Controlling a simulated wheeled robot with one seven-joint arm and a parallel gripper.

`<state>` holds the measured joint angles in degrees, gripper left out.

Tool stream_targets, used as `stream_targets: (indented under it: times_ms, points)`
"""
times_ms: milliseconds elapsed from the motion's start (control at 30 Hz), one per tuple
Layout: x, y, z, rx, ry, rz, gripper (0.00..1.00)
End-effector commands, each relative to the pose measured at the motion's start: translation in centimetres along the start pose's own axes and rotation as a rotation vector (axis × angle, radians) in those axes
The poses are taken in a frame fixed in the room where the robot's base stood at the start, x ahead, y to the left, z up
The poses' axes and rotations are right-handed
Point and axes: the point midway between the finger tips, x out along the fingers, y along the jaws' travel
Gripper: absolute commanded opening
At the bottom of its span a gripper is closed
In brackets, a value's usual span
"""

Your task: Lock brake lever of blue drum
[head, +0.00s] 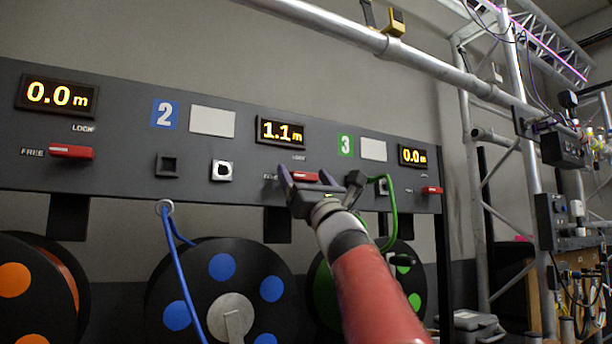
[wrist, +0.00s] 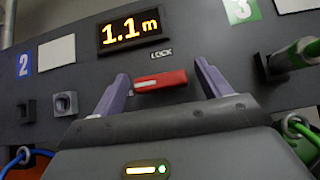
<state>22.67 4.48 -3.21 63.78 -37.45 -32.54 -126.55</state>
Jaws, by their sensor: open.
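The blue drum (head: 221,290) with blue discs hangs under the panel, below the blue label 2 (head: 165,114). Its display (head: 281,132) reads 1.1 m. Its red brake lever (head: 304,176) lies about horizontal on the panel, and it also shows in the wrist view (wrist: 161,82) with LOCK printed above it. The FREE label at its left is mostly hidden by my gripper. My gripper (head: 306,181) is open in front of the lever; in the wrist view its purple fingers (wrist: 162,76) stand either side of the lever. Contact cannot be told.
A green cable plug (wrist: 292,58) sticks out right of my gripper, its green cable (head: 390,205) hanging down. A blue cable (head: 181,260) hangs at the left. Neighbouring red levers (head: 71,152) and (head: 431,190) are also horizontal. Metal truss (head: 505,150) stands at the right.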

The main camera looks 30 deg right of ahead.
Motion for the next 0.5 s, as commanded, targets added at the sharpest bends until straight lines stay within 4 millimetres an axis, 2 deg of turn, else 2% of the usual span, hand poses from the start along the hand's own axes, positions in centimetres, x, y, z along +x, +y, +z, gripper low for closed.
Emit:
stream_targets:
  times_ms: [67, 400, 500]
  points:
    - [-0.03, 0.0, -0.03, 0.001, 0.0, 0.0, 0.76]
    - [-0.04, 0.0, -0.03, 0.001, 0.001, 0.0, 0.32]
    - [-0.06, 0.01, -0.05, 0.002, 0.0, -0.001, 0.32]
